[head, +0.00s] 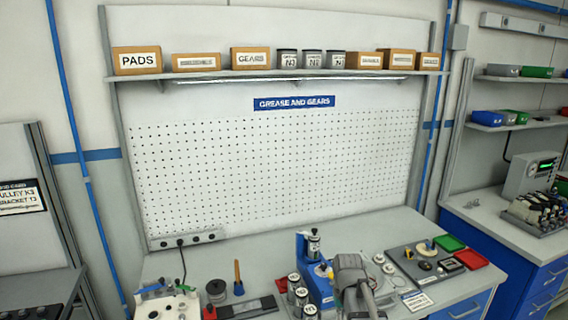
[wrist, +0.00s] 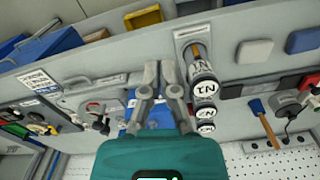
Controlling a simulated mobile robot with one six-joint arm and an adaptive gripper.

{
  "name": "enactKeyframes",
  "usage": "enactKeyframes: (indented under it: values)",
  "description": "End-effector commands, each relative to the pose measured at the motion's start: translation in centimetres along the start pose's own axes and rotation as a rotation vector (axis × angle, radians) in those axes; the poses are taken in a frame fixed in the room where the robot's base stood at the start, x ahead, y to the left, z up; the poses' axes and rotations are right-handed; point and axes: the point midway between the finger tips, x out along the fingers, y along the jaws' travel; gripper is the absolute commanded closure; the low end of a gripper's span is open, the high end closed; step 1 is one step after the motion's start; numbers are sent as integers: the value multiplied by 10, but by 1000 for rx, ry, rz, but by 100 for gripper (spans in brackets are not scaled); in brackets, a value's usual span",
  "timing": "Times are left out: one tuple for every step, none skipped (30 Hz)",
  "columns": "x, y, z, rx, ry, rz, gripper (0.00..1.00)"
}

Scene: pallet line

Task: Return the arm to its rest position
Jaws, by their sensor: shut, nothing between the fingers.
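My gripper (wrist: 160,68) shows in the wrist view with its two grey fingers together at the tips and nothing between them. It is above the bench, close to a row of labelled canisters (wrist: 206,88) on its right, and apart from them as far as I can tell. In the head view my grey arm (head: 354,280) reaches over the front middle of the bench, right of a blue stand (head: 316,280) that has a canister at its top. The fingertips are not clear in the head view.
Lidded canisters (head: 302,296) stand left of the blue stand. A grey parts tray (head: 398,252), a green bin (head: 449,243) and a red bin (head: 472,260) lie to the right. A wooden-handled brush (head: 238,278) stands left. The pegboard (head: 270,170) rises behind; a loaded shelf (head: 215,75) is above.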

Motion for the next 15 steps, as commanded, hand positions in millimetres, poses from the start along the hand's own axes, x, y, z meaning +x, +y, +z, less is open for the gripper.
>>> enactKeyframes:
  values:
    - [11,-4,29,18,0,0,100]
    - [14,-5,38,29,0,0,100]
    - [18,-6,50,42,0,0,100]
    - [20,-7,58,53,0,0,100]
    - [22,-8,66,61,0,0,100]
    - [24,-9,74,71,0,0,100]
    - [26,-10,80,79,0,0,100]
    - [27,-11,84,85,0,0,100]
    - [28,-11,89,91,0,0,100]
    - [28,-12,92,95,0,0,100]
    - [29,-12,94,99,0,0,100]
    - [29,-12,96,102,0,0,100]
    - [29,-12,97,104,0,1,100]
    - [29,-12,97,105,0,1,100]
    - [29,-12,98,106,0,0,100]
